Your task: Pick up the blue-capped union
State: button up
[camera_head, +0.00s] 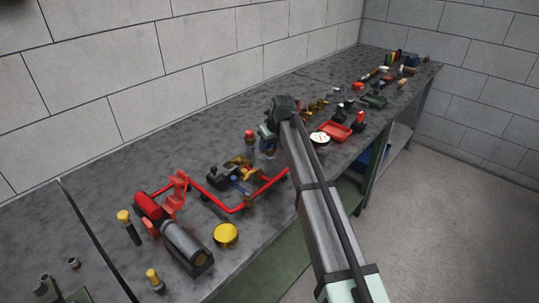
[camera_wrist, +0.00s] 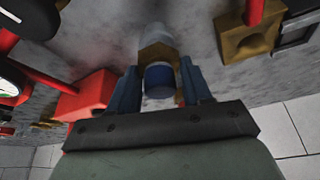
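The blue-capped union (camera_wrist: 159,78) shows in the wrist view between my two fingers, with its blue cap toward the camera and a brass hex part and pale body beyond. My gripper (camera_wrist: 160,80) has its fingers apart, one on each side of the union. Narrow gaps show beside the blue cap; contact at the brass part is not clear. In the head view my gripper (camera_head: 268,146) is low over the middle of the bench, and I cannot make out the union there.
In the wrist view a red block (camera_wrist: 92,96) lies close left, and a brass fitting (camera_wrist: 248,38) with a red stem stands right. In the head view a red pipe frame (camera_head: 240,208), a red-topped part (camera_head: 249,137) and a gauge (camera_head: 319,138) are near. The bench (camera_head: 130,172) is bare toward the wall.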

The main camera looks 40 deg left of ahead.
grip_shut()
dwell(0.4)
notch_tip(320, 180, up, 9)
jog(key=shift+s+a+r, duration=0.15)
jog(key=shift+r, duration=0.15)
jog(key=s+a+f, duration=0.1)
jog(key=s+a, duration=0.4)
jog(key=s, duration=0.5)
jog(key=shift+a+f, duration=0.2)
jog(key=shift+f, duration=0.1)
